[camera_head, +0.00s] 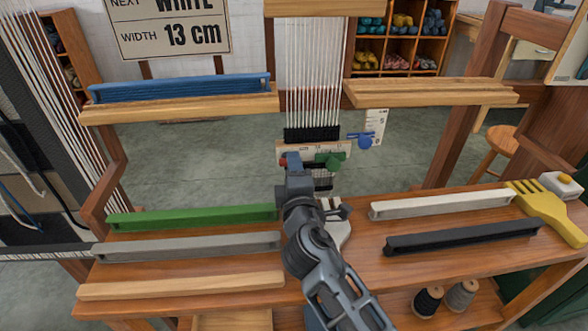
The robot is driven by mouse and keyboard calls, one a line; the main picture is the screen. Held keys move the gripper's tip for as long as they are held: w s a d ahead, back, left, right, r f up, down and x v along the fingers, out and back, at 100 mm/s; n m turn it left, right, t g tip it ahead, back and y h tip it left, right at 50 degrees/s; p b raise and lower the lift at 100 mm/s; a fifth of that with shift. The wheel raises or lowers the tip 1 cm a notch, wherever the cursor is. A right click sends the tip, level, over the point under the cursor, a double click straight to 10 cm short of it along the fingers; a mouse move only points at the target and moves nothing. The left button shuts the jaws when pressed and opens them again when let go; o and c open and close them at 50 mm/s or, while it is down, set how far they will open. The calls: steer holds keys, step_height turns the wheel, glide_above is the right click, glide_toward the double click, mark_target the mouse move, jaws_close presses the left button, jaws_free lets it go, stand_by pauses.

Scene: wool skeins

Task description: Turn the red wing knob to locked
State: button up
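The red wing knob (283,162) is mostly hidden behind my gripper; only a small red piece shows at its left, on the left part of a pale marked strip (335,147) below the black woven band. My gripper (292,159) is right in front of the red knob, at the end of my arm. Its fingers point away from the camera, so I cannot tell whether they are open or touch the knob. I cannot read the knob's angle or its locked mark. A green wing knob (329,161) sits to the right on the same strip.
A blue wing knob (366,141) is farther right by a white scale tag (376,122). The lower shelf (185,285) holds green (190,218), grey, white and black (462,236) bars and a yellow comb (545,208). White warp threads (312,70) hang above.

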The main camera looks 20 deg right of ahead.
steer(key=shift+v, duration=3.95)
